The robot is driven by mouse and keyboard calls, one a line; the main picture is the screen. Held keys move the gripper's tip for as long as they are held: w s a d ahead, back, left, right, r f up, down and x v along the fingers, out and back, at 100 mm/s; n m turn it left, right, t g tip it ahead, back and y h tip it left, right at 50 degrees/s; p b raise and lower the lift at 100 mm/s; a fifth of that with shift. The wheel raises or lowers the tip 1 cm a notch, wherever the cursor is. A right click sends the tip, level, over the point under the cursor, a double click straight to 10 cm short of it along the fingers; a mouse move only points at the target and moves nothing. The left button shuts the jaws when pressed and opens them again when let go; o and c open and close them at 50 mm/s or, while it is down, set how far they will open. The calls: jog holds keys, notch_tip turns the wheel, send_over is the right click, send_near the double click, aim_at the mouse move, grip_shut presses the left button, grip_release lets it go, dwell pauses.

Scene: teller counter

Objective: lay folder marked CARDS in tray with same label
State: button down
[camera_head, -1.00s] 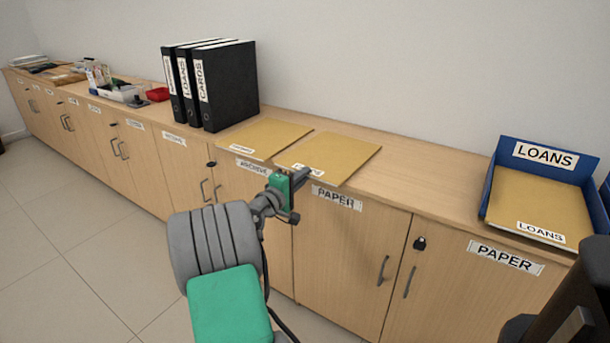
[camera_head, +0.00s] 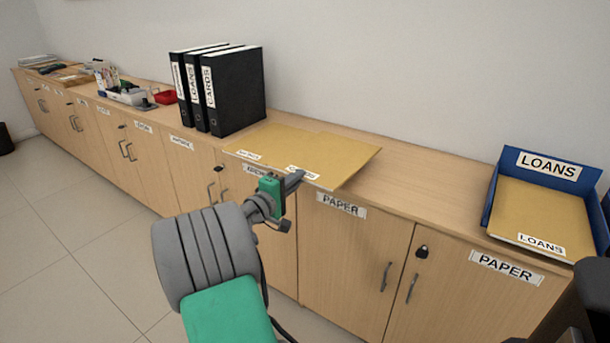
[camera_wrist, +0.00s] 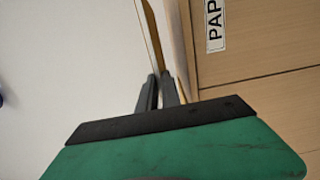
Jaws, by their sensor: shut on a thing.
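Two tan folders lie at the front of the counter in the head view, a left one (camera_head: 262,140) and a right one (camera_head: 345,158). Their labels are too small or covered to read surely. My gripper (camera_head: 298,180) is shut on the front edge of the right folder, near its label. This folder now overlaps the left one in the picture. In the wrist view my fingers (camera_wrist: 160,92) pinch the folder, seen as a thin tan edge (camera_wrist: 152,35). I see no tray marked CARDS; a blue tray at the right edge (camera_head: 606,205) is mostly cut off.
A blue tray marked LOANS (camera_head: 491,195) holds a LOANS folder (camera_head: 540,212) at the right. Black binders (camera_head: 238,92) stand behind the folders on the left. The counter (camera_head: 420,178) is clear between folders and tray. Cabinet doors (camera_head: 350,245) lie below.

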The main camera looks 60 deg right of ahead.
jog(key=w+a+r+p, duration=0.1)
jog(key=a+r+p, duration=0.1)
jog(key=a, duration=0.6)
jog(key=shift+w+r, duration=0.15)
jog(key=shift+r, duration=0.35)
jog(key=shift+a, duration=0.1)
